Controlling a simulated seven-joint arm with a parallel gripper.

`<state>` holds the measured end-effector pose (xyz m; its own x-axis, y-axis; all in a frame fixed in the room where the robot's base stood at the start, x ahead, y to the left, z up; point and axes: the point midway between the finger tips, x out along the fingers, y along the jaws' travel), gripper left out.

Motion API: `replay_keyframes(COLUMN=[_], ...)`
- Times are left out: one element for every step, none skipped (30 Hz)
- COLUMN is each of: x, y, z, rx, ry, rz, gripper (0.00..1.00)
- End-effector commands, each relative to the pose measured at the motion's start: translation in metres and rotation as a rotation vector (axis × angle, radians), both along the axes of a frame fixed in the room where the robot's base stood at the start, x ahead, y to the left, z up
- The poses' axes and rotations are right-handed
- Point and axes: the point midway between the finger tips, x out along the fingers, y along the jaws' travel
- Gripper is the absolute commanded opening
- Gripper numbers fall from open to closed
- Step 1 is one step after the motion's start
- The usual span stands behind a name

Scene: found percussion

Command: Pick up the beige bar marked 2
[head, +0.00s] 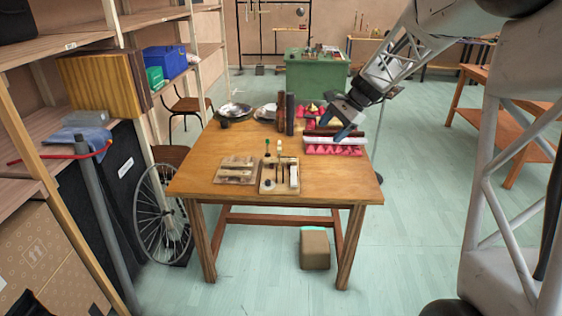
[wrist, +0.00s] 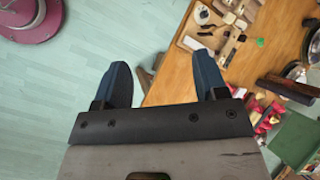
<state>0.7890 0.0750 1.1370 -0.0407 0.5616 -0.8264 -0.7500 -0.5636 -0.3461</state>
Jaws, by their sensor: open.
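I cannot make out a 2 on anything, so I cannot tell for sure which piece is the beige bar. A pale strip (head: 334,142) lies among dark bars (head: 330,133) on a pink bumpy foam block (head: 333,151) at the right of the table. My gripper (head: 335,121) is above that right side, close to the bars in the picture; its height over them is unclear. In the wrist view my gripper (wrist: 163,76) has two blue fingers wide apart with nothing between them, over the table's edge and the floor.
The wooden table (head: 205,182) bears two shallow trays of small tools in front, a left one (head: 236,178) and a right one (head: 268,187). Dark upright pieces (head: 285,115) and metal pans (head: 235,110) stand behind. A green cabinet (head: 312,80) is beyond. Bare tabletop lies front right.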

Motion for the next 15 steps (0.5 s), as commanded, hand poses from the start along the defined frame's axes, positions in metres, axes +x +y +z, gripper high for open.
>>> replay_keyframes(x=[0.012, 0.018, 0.026, 0.033, 0.039, 0.047, 0.053, 0.060, 0.068, 0.074, 0.080, 0.088, 0.094, 0.100, 0.108], y=[0.001, 0.002, 0.003, 0.004, 0.005, 0.006, 0.006, 0.007, 0.008, 0.009, 0.009, 0.011, 0.011, 0.012, 0.013], z=[-0.007, -0.009, -0.013, -0.016, -0.019, -0.024, -0.026, -0.030, -0.034, -0.038, -0.041, -0.046, -0.050, -0.053, -0.058], rx=[0.012, 0.020, 0.033, 0.040, 0.048, 0.061, 0.068, 0.076, 0.088, 0.096, 0.104, 0.115, 0.124, 0.132, 0.143], ry=[0.014, 0.021, 0.032, 0.041, 0.049, 0.061, 0.068, 0.075, 0.086, 0.094, 0.102, 0.113, 0.123, 0.130, 0.141], rz=[-0.013, -0.021, -0.032, -0.040, -0.049, -0.060, -0.067, -0.076, -0.088, -0.096, -0.103, -0.114, -0.122, -0.130, -0.140], gripper=[0.66, 0.66, 0.66, 0.66, 0.66, 0.66, 0.66, 0.66, 0.66, 0.66, 0.66, 0.66, 0.66, 0.66, 0.66])
